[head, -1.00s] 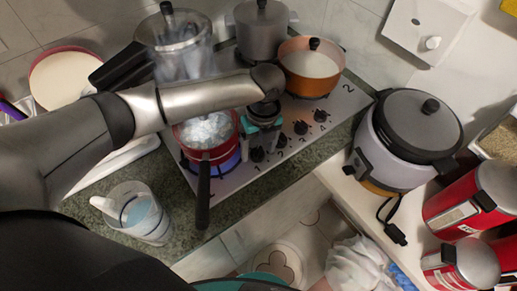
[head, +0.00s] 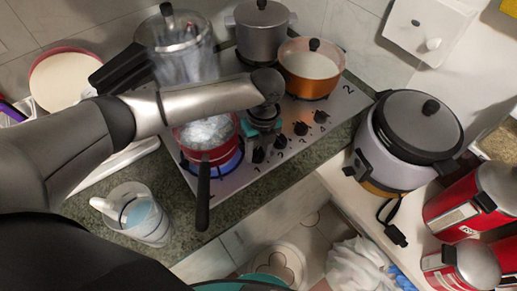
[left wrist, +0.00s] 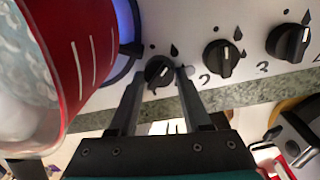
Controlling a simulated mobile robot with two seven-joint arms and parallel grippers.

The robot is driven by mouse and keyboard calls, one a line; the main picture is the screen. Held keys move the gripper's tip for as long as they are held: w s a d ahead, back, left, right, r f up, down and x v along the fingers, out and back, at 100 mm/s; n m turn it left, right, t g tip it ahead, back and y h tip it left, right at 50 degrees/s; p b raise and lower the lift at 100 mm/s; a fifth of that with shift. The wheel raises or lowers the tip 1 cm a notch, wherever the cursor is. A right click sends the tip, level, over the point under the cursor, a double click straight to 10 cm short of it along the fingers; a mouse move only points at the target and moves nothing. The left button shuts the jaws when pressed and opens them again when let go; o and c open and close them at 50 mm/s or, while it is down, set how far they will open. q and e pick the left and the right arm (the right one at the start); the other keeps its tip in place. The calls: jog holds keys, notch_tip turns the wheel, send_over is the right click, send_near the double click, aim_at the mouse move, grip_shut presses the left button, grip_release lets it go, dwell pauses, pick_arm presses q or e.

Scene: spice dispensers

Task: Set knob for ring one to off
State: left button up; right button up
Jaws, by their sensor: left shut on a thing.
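The knob for ring one (left wrist: 158,72) is a black dial at the front left of the steel stove panel. It sits between the fingertips of my left gripper (left wrist: 157,78) in the left wrist view. The gripper is shut on it. In the head view my left gripper (head: 262,138) reaches down beside the red pot, and its arm partly covers the stove. The red pot (head: 211,153) holds bubbling liquid over ring one, where a blue flame (head: 231,163) shows. My right gripper is not in view.
Knob two (left wrist: 222,57) and knob three (left wrist: 288,42) stand close on the right. The red pot's black handle (head: 203,195) sticks out over the counter edge. An orange pot (head: 310,88) stands behind, a glass jug (head: 140,213) front left, and a rice cooker (head: 378,160) on the right.

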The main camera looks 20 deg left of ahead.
pick_arm(q)
grip_shut()
jog(key=shift+r+n+p, duration=0.15)
jog(key=shift+n+p, duration=0.45)
jog(key=shift+p, duration=0.35)
jog(key=n+p, duration=0.4)
jog(key=shift+w+n+h+p, duration=0.15)
jog(key=shift+n+h+p, duration=0.15)
jog(key=shift+n+p, duration=1.75)
jog(key=shift+a+n, duration=0.1)
jog(key=shift+n, duration=0.35)
